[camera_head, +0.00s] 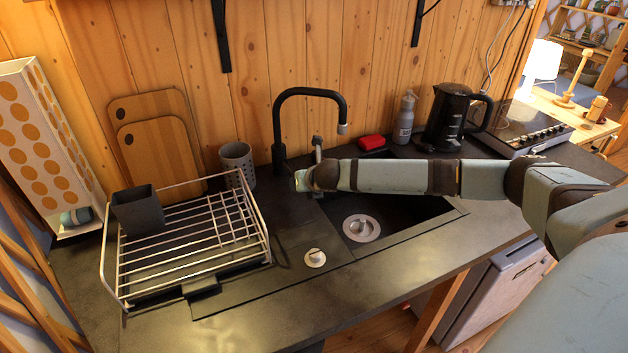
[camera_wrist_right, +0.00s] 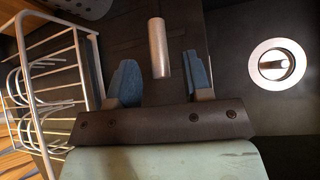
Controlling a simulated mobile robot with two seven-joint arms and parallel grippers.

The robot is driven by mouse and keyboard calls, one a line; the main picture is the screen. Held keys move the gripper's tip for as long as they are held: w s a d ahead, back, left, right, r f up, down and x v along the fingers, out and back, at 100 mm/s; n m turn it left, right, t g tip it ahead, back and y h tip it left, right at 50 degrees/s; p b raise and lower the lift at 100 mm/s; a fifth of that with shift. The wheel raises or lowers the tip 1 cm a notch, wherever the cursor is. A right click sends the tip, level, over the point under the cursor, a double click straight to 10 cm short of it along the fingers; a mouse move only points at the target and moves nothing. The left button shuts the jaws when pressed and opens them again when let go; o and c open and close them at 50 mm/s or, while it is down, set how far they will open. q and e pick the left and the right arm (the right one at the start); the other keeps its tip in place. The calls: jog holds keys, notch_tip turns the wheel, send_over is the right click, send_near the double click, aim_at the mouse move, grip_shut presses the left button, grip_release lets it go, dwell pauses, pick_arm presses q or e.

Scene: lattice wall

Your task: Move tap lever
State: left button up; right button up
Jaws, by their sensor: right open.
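The black tap (camera_head: 278,125) rises behind the sink and arches to the right. A slim grey metal lever (camera_head: 317,148) stands upright beside it, just behind my right gripper (camera_head: 303,180). In the right wrist view, a grey cylinder, which looks like the lever (camera_wrist_right: 157,45), sits between the two blue fingers of my right gripper (camera_wrist_right: 159,75). There is a gap on both sides, and I see no contact. The gripper is open. In the head view my wrist hides the lever's lower part. My left gripper is not in view.
The sink basin (camera_head: 400,207) lies under my right forearm. A wire dish rack (camera_head: 185,245) stands to the left, with a grey perforated cup (camera_head: 237,160) behind it. A red sponge (camera_head: 372,142), a bottle (camera_head: 404,120) and a black kettle (camera_head: 448,118) stand at the back right.

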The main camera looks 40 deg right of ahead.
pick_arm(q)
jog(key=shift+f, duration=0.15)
pick_arm(e)
jog(key=v, duration=1)
jog(key=shift+s+a, duration=0.1)
jog(key=shift+s, duration=0.05)
